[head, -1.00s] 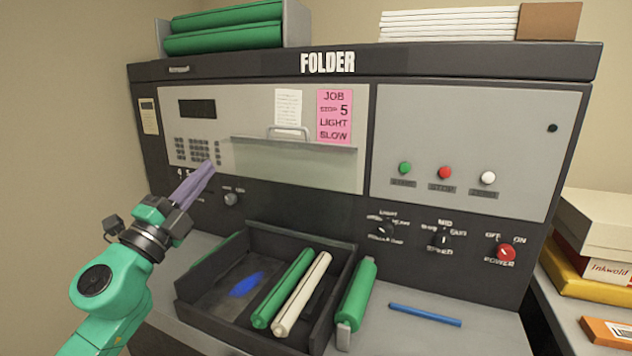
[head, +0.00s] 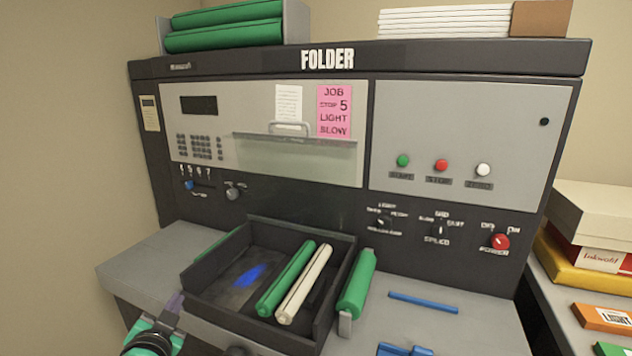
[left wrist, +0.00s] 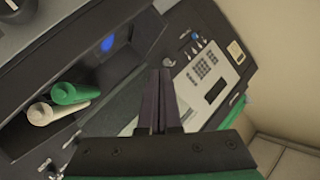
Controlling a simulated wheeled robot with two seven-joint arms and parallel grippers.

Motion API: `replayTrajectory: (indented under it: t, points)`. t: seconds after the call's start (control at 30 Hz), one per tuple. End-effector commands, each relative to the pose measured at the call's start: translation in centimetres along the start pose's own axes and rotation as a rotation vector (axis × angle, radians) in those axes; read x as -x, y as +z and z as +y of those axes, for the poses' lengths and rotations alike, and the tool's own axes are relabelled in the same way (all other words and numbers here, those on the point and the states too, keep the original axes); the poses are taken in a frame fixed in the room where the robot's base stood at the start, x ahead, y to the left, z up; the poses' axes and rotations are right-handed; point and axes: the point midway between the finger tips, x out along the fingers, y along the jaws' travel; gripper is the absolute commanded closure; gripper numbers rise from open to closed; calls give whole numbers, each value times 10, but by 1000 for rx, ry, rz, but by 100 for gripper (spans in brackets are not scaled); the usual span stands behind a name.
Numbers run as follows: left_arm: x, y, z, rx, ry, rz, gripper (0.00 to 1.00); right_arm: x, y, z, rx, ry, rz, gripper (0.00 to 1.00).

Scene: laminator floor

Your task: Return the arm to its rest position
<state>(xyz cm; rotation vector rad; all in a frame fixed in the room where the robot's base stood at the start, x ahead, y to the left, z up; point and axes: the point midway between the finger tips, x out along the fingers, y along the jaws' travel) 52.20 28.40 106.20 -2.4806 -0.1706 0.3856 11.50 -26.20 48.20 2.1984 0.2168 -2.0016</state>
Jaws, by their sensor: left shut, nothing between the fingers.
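My left gripper (head: 174,303) is low at the bottom left in the head view, beside the left front of the black tray (head: 205,273). Its purple fingers are shut with nothing between them. In the left wrist view the closed fingers (left wrist: 162,100) point toward the machine's front, where the keypad and panel show. Most of the green arm is out of the head view. My right gripper is not clearly in view.
The tray holds a green roller (head: 287,278) and a cream roller (head: 305,284). The folder machine (head: 300,205) rises behind.

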Motion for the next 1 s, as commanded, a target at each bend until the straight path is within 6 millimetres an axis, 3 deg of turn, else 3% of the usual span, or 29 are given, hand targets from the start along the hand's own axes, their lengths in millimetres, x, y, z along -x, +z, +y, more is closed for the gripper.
replayTrajectory:
  t: [0.03, 0.1, 0.2, 0.4, 0.57, 0.87, 1.0]
  points:
    - [9, 31, 20, 53, 60, -104, 100, 0, 1, 0, 0, 0, -1, 50]
    - [27, 71, 47, 115, 144, -252, 100, 0, 1, 0, 0, 0, -1, 50]
    - [56, 115, 80, 179, 255, -429, 100, 0, 1, -1, -1, -1, -1, 50]
    - [118, 169, 129, 260, 444, -694, 100, 0, 1, -4, -2, -5, -1, 50]
    - [172, 195, 159, 306, 586, -867, 100, 0, 0, -6, -3, -8, -1, 50]
    - [136, 278, 229, 285, 606, -917, 100, 0, 0, -6, -3, -8, -1, 50]
    - [132, 335, 268, 273, 618, -944, 100, 0, 0, -5, -2, -7, -1, 50]
